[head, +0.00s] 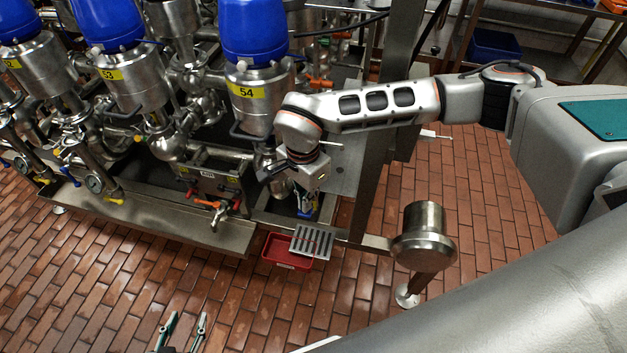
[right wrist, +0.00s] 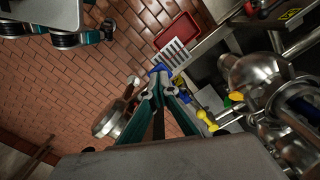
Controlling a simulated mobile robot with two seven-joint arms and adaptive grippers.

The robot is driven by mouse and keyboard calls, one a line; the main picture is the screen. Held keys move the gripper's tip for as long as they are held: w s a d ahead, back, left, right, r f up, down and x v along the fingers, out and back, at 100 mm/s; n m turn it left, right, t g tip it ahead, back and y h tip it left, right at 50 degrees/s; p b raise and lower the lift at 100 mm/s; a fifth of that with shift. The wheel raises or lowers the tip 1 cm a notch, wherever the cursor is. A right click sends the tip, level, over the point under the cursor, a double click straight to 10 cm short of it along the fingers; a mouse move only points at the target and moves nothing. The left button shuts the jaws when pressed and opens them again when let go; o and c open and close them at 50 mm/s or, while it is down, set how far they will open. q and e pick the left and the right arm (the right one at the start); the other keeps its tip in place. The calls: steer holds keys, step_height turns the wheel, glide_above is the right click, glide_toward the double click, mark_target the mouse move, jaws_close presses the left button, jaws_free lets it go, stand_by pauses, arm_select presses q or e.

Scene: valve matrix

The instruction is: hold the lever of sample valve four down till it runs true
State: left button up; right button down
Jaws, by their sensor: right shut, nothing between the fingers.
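My right gripper (head: 304,207) reaches down beside the metal frame below the vessel marked 54. In the right wrist view its fingers (right wrist: 157,82) are closed together with nothing between them. A blue lever (right wrist: 158,70) shows right at the fingertips; I cannot tell whether they touch it. A yellow-handled lever (right wrist: 207,119) is to the right of the fingers. No number four is readable, so I cannot tell which lever belongs to sample valve four. My left gripper (head: 180,333) is at the bottom of the head view, its fingers apart and empty.
A slotted metal grate (head: 312,241) lies over a red tray (head: 283,250) below the right gripper. A small box with red and orange levers (head: 215,206) is to its left. A round steel post top (head: 424,235) stands to its right. Open tiled floor lies in front.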

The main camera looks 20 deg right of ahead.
steer(key=shift+f+b, duration=0.7)
steer(key=shift+f, duration=0.8)
steer(key=shift+r, duration=0.15)
stand_by(1.9)
step_height(320, 180, up, 6)
steer(key=p, duration=0.4)
steer(key=shift+f, duration=0.3)
steer(key=shift+s, duration=0.1)
